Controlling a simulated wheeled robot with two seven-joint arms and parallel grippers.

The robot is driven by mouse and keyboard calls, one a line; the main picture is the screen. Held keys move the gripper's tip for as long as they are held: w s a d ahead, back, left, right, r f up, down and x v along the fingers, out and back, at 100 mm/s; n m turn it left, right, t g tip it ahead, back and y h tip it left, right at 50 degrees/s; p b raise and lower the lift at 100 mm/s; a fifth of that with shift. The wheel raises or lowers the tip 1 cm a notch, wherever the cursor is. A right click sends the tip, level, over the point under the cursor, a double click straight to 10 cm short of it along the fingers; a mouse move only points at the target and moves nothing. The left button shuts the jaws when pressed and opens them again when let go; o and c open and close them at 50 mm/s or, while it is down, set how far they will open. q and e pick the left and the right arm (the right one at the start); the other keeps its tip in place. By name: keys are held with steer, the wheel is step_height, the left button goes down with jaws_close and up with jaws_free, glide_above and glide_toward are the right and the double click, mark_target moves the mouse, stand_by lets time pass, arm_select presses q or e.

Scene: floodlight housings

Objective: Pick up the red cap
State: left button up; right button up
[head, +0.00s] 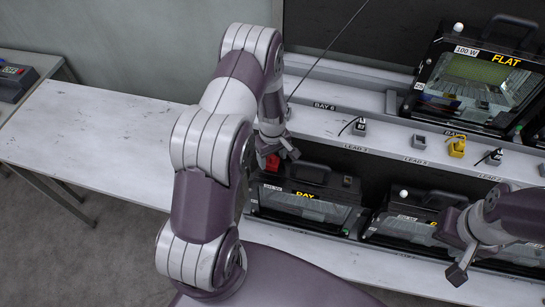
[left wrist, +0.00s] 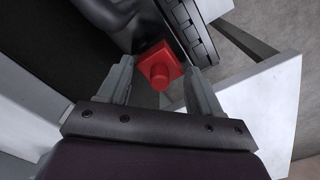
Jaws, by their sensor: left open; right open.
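The red cap (left wrist: 161,66) has a square base and a round knob facing the left wrist camera. It sits at the edge of a black floodlight housing, beside its dark handle. In the head view the red cap (head: 271,162) shows partly, at the left end of the housing labelled DAY (head: 304,196). My left gripper (head: 280,152) is right at the cap, and the arm hides part of it. In the left wrist view the left gripper (left wrist: 159,73) is open, its fingers on either side of the cap with gaps visible. My right gripper (head: 460,256) is open and empty at the lower right.
Another housing (head: 415,222) stands right of the DAY one. The housing labelled FLAT (head: 480,80) stands on the upper shelf. Small connectors, including a yellow one (head: 457,146), line the shelf's front.

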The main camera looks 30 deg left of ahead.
arm_select(q)
steer(key=shift+a+f, duration=0.1)
steer(key=shift+f, duration=0.2)
steer(key=shift+r, duration=0.1)
steer(key=c, duration=0.6)
steer(key=shift+c, duration=0.6)
